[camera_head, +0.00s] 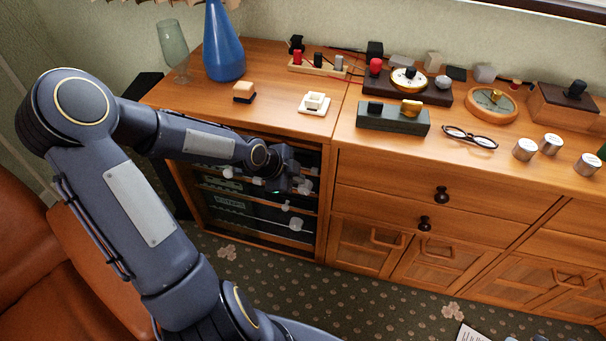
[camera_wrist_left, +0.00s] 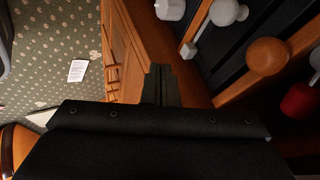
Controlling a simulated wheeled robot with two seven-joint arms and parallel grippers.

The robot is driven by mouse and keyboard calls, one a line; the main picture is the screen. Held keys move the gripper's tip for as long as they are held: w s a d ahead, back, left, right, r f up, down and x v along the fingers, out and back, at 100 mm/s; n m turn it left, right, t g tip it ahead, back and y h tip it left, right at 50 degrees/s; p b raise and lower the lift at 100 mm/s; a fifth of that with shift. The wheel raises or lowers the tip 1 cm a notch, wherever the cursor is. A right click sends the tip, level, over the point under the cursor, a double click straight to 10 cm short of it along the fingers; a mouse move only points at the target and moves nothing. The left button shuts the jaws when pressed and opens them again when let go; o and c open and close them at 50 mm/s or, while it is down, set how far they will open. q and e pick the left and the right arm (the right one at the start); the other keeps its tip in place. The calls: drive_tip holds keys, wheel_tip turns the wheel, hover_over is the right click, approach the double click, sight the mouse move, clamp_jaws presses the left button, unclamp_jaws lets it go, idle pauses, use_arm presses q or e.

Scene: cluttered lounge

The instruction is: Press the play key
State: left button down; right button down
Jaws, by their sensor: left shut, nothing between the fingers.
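The open cabinet bay holds dark stacked units (camera_head: 260,210) with pale knobs on their fronts. My left gripper (camera_head: 291,184) is at the upper right of this bay, in front of the units, and partly blends into the dark. In the left wrist view its closed fingers (camera_wrist_left: 160,84) hold nothing and point toward the cabinet's wooden edge. Beside them, to the right, are a white round knob (camera_wrist_left: 225,12), an orange-brown knob (camera_wrist_left: 267,56) and a red knob (camera_wrist_left: 299,101), apart from the fingers. I cannot tell which control is the play key. My right gripper is out of view.
The cabinet top (camera_head: 285,75) carries a blue vase (camera_head: 223,45), a glass (camera_head: 174,48), a dark box (camera_head: 393,119), glasses (camera_head: 470,137) and several small devices. Drawers (camera_head: 440,200) stand right of the bay. An orange leather seat (camera_head: 30,260) is at the left. Patterned carpet lies in front.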

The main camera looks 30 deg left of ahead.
use_arm(q)
drive_tip(key=p+v, duration=0.3)
drive_tip(key=v, duration=0.2)
drive_tip(key=shift+s+r, duration=0.1)
drive_tip(key=shift+s, duration=0.05)
idle(0.7)
drive_tip(key=s+d+r+n, duration=0.5)
drive_tip(key=s+r+n, duration=0.25)
drive_tip(key=s, duration=0.25)
drive_tip(key=s+d+r+n, duration=0.55)
drive_tip(key=s+n, duration=0.25)
drive_tip(key=s, duration=0.2)
wheel_tip(320, 180, up, 20)
drive_tip(key=g+p, duration=0.1)
drive_tip(key=p, duration=1.8)
drive_tip(key=shift+w+a+h, duration=0.3)
drive_tip(key=shift+w+a, duration=0.1)
drive_tip(key=shift+a, duration=0.05)
